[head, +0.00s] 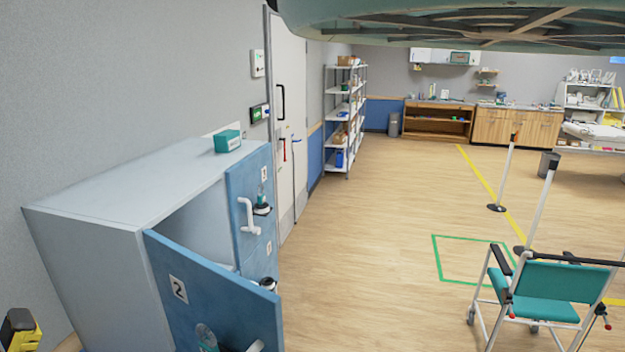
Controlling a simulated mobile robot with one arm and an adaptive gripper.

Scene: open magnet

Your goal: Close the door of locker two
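A locker cabinet (120,185) with a pale grey body and blue doors stands against the left wall. The door of locker two (225,300), marked "2", is swung outward, its hinge side to the left and its free edge to the right. A dark-and-clear round fitting (206,338) and a white handle (255,346) show low on it, cut off by the bottom edge. The pale inside of the cabinet (205,225) shows above this door. Another blue door (245,185) beyond it, with a white handle, looks shut. My gripper is not in view.
A teal box (228,141) lies on the cabinet top. A yellow-and-black object (20,332) is cut off at bottom left. A teal wheeled chair (560,290) and posts (506,170) stand at right. Floor between cabinet and chair is clear. A large ribbed canopy (470,22) hangs overhead.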

